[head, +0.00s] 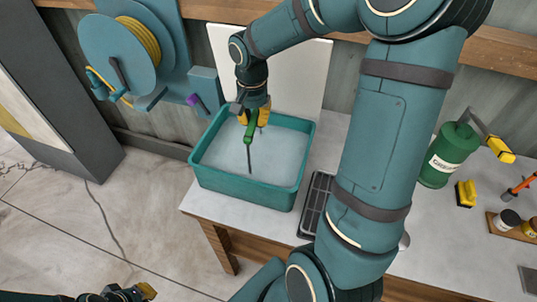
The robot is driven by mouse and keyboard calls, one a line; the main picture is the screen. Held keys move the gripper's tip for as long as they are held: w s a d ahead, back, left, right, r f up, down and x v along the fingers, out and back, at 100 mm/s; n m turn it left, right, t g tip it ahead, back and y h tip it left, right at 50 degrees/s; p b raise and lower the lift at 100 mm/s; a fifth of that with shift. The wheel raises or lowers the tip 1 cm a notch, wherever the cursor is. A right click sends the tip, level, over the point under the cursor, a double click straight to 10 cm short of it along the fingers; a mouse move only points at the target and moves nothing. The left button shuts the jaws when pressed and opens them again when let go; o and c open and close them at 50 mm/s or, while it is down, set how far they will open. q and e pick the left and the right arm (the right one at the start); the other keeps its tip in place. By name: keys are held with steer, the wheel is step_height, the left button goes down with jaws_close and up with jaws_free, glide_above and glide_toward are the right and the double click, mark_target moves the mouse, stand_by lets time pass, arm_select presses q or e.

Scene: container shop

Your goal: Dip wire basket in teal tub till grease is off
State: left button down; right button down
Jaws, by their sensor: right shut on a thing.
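The teal tub (243,187) stands at the left end of the white-topped table and holds a pale, cloudy liquid. My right gripper (254,116) is over the tub, its yellow fingertips shut on a green handle (249,132). A thin dark rod (249,158) runs down from the handle toward the liquid. No wire mesh shows; whether a basket is under the surface, and any grease on it, I cannot tell. My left gripper (146,291) is low at the bottom left, away from the tub, its opening unclear.
A dark slotted rack (313,210) lies right of the tub, partly behind my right arm. A green canister (449,155), a yellow and black block (466,194) and a wooden tray (514,232) with jars stand farther right. A hose reel (118,42) hangs on the wall behind left.

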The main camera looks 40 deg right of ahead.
steer(key=shift+r+p, duration=0.3)
steer(key=shift+r, duration=0.25)
steer(key=shift+f, duration=0.2)
steer(key=shift+f+b, duration=0.45)
steer(key=shift+b, duration=0.1)
steer(key=shift+r, duration=0.15)
steer(key=shift+r+p, duration=0.5)
